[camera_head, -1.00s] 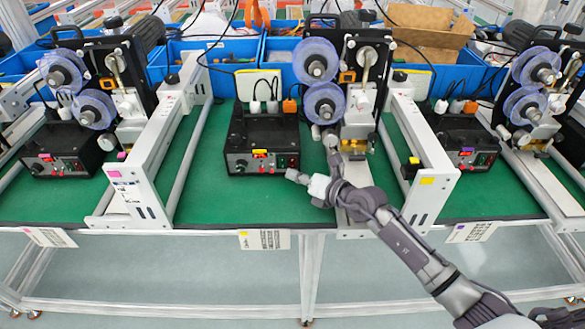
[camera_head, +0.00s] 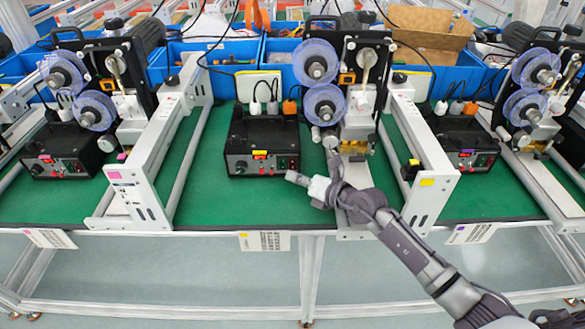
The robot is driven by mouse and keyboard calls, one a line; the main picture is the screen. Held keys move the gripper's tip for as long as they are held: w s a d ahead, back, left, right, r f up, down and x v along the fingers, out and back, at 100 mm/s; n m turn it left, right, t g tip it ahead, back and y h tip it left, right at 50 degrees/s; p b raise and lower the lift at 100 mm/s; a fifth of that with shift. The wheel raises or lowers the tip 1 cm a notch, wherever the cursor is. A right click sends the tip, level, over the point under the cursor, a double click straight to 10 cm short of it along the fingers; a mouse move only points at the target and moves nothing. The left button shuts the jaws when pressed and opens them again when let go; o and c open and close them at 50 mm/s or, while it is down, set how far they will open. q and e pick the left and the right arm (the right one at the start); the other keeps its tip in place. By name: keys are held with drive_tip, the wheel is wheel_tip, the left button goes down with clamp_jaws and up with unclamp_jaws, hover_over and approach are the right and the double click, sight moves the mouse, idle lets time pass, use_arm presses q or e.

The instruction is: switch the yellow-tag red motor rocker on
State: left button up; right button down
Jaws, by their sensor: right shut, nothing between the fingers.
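The black control box (camera_head: 262,140) with a yellow tag (camera_head: 259,152) stands on the green mat in the middle. Its front panel has a lit red display (camera_head: 260,157), a knob on the left and small switches on the right. The red motor rocker is too small to make out clearly, and so is its position. My right gripper (camera_head: 291,176) is shut and empty, just in front of and slightly below the panel's right end. I cannot tell whether its tip touches the box. My left gripper is not in view.
Similar boxes stand left (camera_head: 62,150), with a pink tag, and right (camera_head: 463,140), with a purple tag. White frame rails (camera_head: 135,185) and the middle reel machine (camera_head: 350,90) flank the yellow-tag box. The green mat (camera_head: 225,205) before it is clear.

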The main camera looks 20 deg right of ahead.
drive_tip(key=shift+w, duration=0.15)
drive_tip(key=shift+w+d, duration=0.1)
drive_tip(key=shift+w, duration=0.2)
drive_tip(key=shift+w+d+f, duration=0.1)
drive_tip(key=shift+w, duration=0.2)
idle(0.8)
drive_tip(key=shift+s+a+p, duration=0.2)
drive_tip(key=shift+s+p, duration=0.55)
drive_tip(key=shift+s, duration=0.05)
